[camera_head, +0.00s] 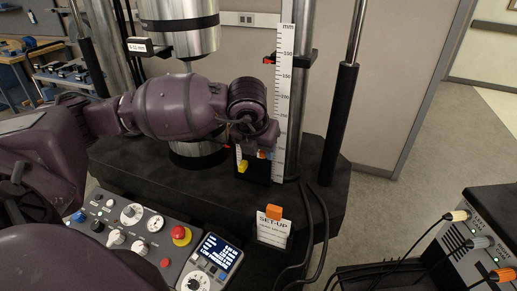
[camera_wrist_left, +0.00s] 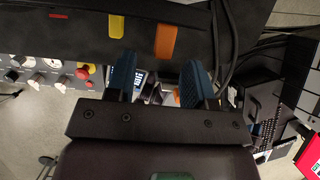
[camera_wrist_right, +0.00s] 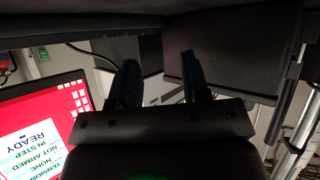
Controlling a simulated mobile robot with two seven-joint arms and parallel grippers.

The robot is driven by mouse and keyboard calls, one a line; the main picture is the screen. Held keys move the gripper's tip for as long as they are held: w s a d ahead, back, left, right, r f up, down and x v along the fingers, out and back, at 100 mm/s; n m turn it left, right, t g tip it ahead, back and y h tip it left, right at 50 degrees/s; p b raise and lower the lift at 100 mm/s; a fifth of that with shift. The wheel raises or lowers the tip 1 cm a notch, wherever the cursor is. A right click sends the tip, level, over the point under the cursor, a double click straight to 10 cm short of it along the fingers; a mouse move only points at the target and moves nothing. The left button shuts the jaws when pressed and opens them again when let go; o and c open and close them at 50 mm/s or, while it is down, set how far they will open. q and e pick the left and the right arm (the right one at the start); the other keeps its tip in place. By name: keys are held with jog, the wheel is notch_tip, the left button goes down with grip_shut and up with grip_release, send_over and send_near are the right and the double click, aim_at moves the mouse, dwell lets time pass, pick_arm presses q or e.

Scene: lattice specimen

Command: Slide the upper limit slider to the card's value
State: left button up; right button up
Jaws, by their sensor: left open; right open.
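A white millimetre scale (camera_head: 285,90) stands along the steel column. A red-tipped pointer (camera_head: 268,60) sits beside its upper part. Low on the machine, a yellow tab (camera_head: 243,166) and an orange tab (camera_head: 263,153) show on a dark panel; I cannot tell which is the upper limit slider. In the left wrist view, the yellow tab (camera_wrist_left: 117,26) and orange tab (camera_wrist_left: 165,42) lie just past my open, empty left gripper (camera_wrist_left: 160,62). The set-up card (camera_head: 272,231) stands on the base; its small value is unreadable. My right gripper (camera_wrist_right: 159,62) is open and empty.
A control panel (camera_head: 130,225) with knobs, a red stop button and a small screen (camera_head: 218,252) lies front left. Black cables loop beside the card. A grey instrument box (camera_head: 490,235) stands at right. A red READY display (camera_wrist_right: 45,120) shows in the right wrist view.

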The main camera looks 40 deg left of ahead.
pick_arm(q)
jog(key=shift+p+v, duration=0.65)
jog(key=shift+v, duration=1.45)
pick_arm(e)
jog(key=shift+f, duration=0.2)
pick_arm(q)
jog(key=shift+w, duration=0.1)
pick_arm(e)
jog(key=shift+w, duration=0.1)
jog(key=shift+w+a+r+p, duration=0.15)
jog(key=shift+w+r+p, duration=0.1)
jog(key=shift+r+p, duration=0.3)
jog(key=shift+w+a+r+p, duration=0.15)
jog(key=shift+w+r+p, duration=0.05)
jog(key=shift+r+p, duration=0.25)
jog(key=shift+s+d+r+g+p, duration=0.25)
jog(key=shift+s+d+g+p, duration=0.05)
jog(key=shift+s+p, duration=0.4)
jog(key=shift+s+d+f, duration=0.1)
jog(key=shift+s+f, duration=0.1)
jog(key=shift+s, duration=0.1)
pick_arm(q)
jog(key=v, duration=1.1)
pick_arm(e)
jog(key=shift+w+r, duration=0.35)
jog(key=shift+s+f, duration=0.1)
jog(key=shift+f, duration=0.1)
